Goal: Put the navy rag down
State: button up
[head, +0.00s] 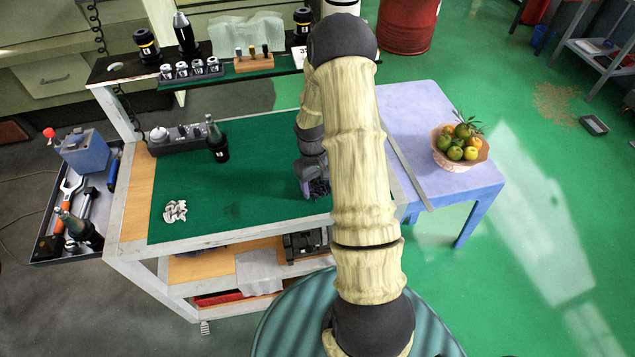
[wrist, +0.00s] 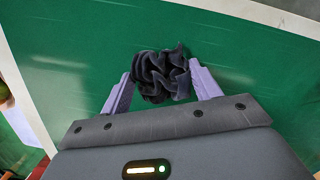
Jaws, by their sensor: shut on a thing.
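The navy rag (wrist: 162,76) is a crumpled dark bundle between the two purple fingers of my gripper (wrist: 160,88) in the wrist view. My gripper is shut on it, over the green mat (wrist: 85,70) of the cart top. In the head view my gripper (head: 316,188) is at the right part of the mat, and the rag (head: 319,188) shows small and dark at its fingertips, partly hidden by my arm. I cannot tell for sure whether the rag touches the mat.
A crumpled whitish cloth (head: 175,211) lies at the mat's front left. A blue table (head: 415,105) with a fruit basket (head: 460,160) stands to the right. The middle of the mat is clear.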

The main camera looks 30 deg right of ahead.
aim_at(314, 180)
jog(key=shift+f, duration=0.25)
jog(key=o, duration=0.9)
jog(key=shift+s, duration=0.1)
jog(key=shift+o, duration=0.2)
jog(key=shift+a, duration=0.15)
notch_tip(314, 180, up, 12)
jog(key=w+b, duration=0.2)
jog(key=shift+r, duration=0.2)
